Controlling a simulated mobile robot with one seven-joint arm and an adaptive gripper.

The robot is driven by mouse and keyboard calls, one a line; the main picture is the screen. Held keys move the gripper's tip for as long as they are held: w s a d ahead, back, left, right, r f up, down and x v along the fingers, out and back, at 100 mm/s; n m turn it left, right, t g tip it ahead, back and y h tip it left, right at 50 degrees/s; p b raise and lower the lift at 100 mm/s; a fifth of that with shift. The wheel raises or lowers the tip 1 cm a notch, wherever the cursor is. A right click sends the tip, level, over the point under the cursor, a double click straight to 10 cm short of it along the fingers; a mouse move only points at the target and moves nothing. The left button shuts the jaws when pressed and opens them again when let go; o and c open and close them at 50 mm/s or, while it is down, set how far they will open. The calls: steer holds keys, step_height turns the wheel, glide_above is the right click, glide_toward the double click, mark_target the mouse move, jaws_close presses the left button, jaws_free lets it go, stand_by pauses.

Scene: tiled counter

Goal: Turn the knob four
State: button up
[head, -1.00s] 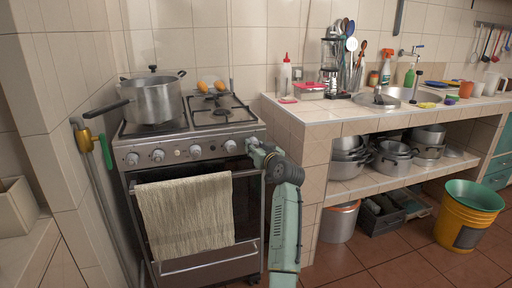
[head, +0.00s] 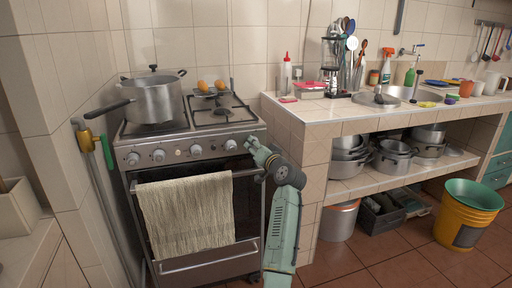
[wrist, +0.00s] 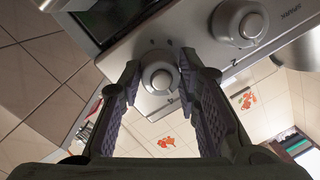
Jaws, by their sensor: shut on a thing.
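The stove's front panel (head: 177,154) carries a row of round knobs. The knob at its right end is hidden behind my gripper (head: 251,146) in the head view. In the wrist view this knob (wrist: 160,77) sits between the two fingertips of my gripper (wrist: 160,70). The fingers are shut on it from both sides, with its round face showing between them. A neighbouring knob (wrist: 240,22) shows at the upper right of the wrist view, clear of the fingers. In the head view the nearest visible knob (head: 230,145) is just left of my gripper.
A pot (head: 154,101) stands on the left burner, its handle sticking out to the left. A towel (head: 187,215) hangs over the oven door's handle, below the knobs. The tiled counter (head: 330,113) stands close to the right. Red floor tiles (head: 345,265) are free in front.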

stand_by(0.3)
steer(key=o, duration=1.1)
steer(key=shift+o, duration=0.2)
steer(key=shift+s, duration=0.1)
steer(key=v, duration=1.2)
